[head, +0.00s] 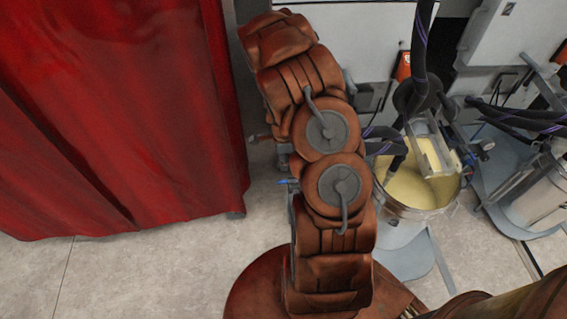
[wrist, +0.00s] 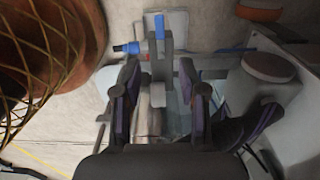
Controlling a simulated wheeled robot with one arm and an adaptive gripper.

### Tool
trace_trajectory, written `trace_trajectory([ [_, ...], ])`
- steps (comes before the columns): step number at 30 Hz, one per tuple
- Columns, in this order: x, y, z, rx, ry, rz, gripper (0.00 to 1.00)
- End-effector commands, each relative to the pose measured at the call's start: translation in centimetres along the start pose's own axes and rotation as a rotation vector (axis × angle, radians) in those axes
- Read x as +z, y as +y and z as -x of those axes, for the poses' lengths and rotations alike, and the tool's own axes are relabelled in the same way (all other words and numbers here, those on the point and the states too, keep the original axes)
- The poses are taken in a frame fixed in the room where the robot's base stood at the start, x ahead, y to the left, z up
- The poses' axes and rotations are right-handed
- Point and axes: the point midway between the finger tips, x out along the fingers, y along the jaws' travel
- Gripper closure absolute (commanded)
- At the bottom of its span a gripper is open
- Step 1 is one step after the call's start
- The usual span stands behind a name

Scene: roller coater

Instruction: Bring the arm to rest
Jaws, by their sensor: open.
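My arm, in rust-brown covers, rises through the middle of the head view, bent at two round grey-capped joints. My gripper (wrist: 161,92) shows in the wrist view with its two dark, purple-sided fingers spread apart. It is open. A shiny metal cylinder (wrist: 150,122) shows between the fingers; I cannot tell how far beyond them it lies, and nothing appears clamped. A grey bracket (wrist: 157,68) and a blue fitting (wrist: 127,48) lie just past the fingertips. In the head view the fingers are not clearly visible.
A red curtain (head: 120,120) hangs left of my arm. A pail (head: 415,190) of pale yellow liquid, with dark hoses (head: 422,45) running into it, stands close on the right. A second metal container (head: 540,200) stands farther right. White cabinets (head: 340,40) are behind. Bare floor (head: 150,270) shows at lower left.

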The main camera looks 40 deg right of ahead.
Motion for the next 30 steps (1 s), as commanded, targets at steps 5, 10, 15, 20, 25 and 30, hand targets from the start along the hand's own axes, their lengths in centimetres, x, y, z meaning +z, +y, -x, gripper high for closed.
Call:
trace_trajectory([
  [5,0.0,0.0,0.2,0.0,0.0,0.0,0.58],
  [10,0.0,0.0,0.2,0.0,0.0,0.0,0.58],
  [15,0.0,0.0,0.2,0.0,0.0,0.0,0.58],
  [20,0.1,0.0,0.3,0.0,0.0,0.004,0.58],
  [25,0.9,0.4,1.7,0.004,-0.006,0.064,0.58],
  [30,2.5,1.6,4.8,0.014,-0.019,0.198,0.58],
])
